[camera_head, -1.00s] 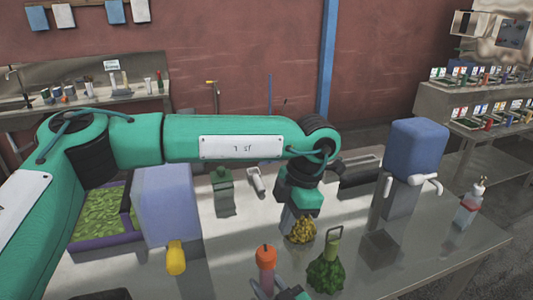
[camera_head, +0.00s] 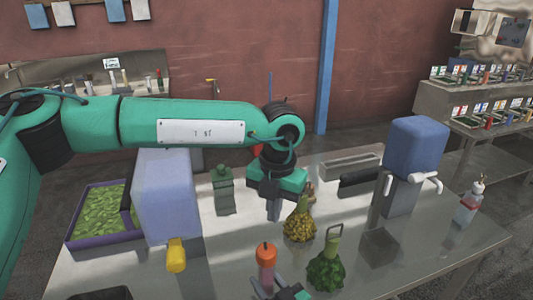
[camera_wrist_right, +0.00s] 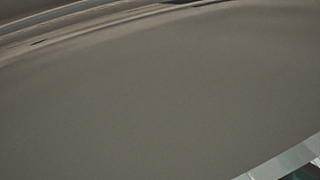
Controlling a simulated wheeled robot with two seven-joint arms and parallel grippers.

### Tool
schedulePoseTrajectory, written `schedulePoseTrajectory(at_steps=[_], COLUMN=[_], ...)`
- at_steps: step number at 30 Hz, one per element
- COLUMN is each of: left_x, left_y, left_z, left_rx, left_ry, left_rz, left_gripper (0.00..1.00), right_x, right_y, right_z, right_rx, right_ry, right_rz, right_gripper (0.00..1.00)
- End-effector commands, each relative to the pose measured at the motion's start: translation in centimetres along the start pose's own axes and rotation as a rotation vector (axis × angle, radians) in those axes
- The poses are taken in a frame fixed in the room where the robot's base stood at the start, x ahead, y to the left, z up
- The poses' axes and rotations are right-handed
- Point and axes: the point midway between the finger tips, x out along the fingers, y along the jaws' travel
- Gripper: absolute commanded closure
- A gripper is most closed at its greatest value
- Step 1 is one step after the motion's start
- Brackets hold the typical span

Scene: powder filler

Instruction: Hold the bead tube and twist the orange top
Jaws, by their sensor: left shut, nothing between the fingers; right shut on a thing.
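The bead tube (camera_head: 265,277) is a pinkish clear tube standing about upright at the bottom of the head view. Its rounded orange top (camera_head: 266,250) is on it. My right gripper (camera_head: 266,288) is low in the head view, shut on the tube below the orange top. Its fingertips are partly hidden. My left gripper (camera_head: 274,212) is shut and empty, pointing down over the table, behind the tube and apart from it. The right wrist view shows mostly a plain grey-brown surface, and the tube cannot be made out there.
A yellow beaded thing (camera_head: 299,229) and a green one with a handle (camera_head: 326,272) stand right of the tube. A blue-violet dispenser (camera_head: 166,195) with a yellow spout is left; another blue dispenser (camera_head: 416,147) is right. A purple tray (camera_head: 100,242) and a pump bottle (camera_head: 468,206) flank them.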

Motion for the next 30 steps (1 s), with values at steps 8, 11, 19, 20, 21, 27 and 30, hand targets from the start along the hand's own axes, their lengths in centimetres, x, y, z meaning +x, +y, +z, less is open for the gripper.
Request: schedulePoseTrajectory(at_steps=[8,11,19,20,21,27,30], left_x=[-0.3,-0.1,1.9,2.2,2.7,5.3,6.2], left_y=[0.8,0.8,0.7,0.7,0.7,0.6,0.5], left_z=[0.0,0.0,0.0,0.1,0.1,0.2,0.2], left_rx=[-0.215,-0.234,-0.234,-0.234,-0.234,-0.234,-0.234], left_ry=[-0.033,-0.035,-0.034,-0.033,-0.034,-0.033,-0.033], left_rz=[-0.043,-0.046,-0.046,-0.046,-0.046,-0.047,-0.047], left_gripper=[1.0,1.0,1.0,1.0,1.0,1.0,1.0], right_x=[0.0,0.0,0.0,0.0,0.0,0.0,0.0], right_y=[0.0,0.0,0.0,0.0,0.0,0.0,0.0], right_z=[-0.1,-0.1,-0.1,-0.1,-0.1,-0.1,-0.1], right_rx=[0.0,0.0,0.0,0.0,0.0,0.0,0.0], right_ry=[0.001,0.001,0.001,0.001,0.001,0.001,0.001], right_rz=[0.0,0.0,0.0,0.0,0.0,0.0,0.0], right_gripper=[0.91,0.91,0.91,0.91,0.91,0.91,0.91])
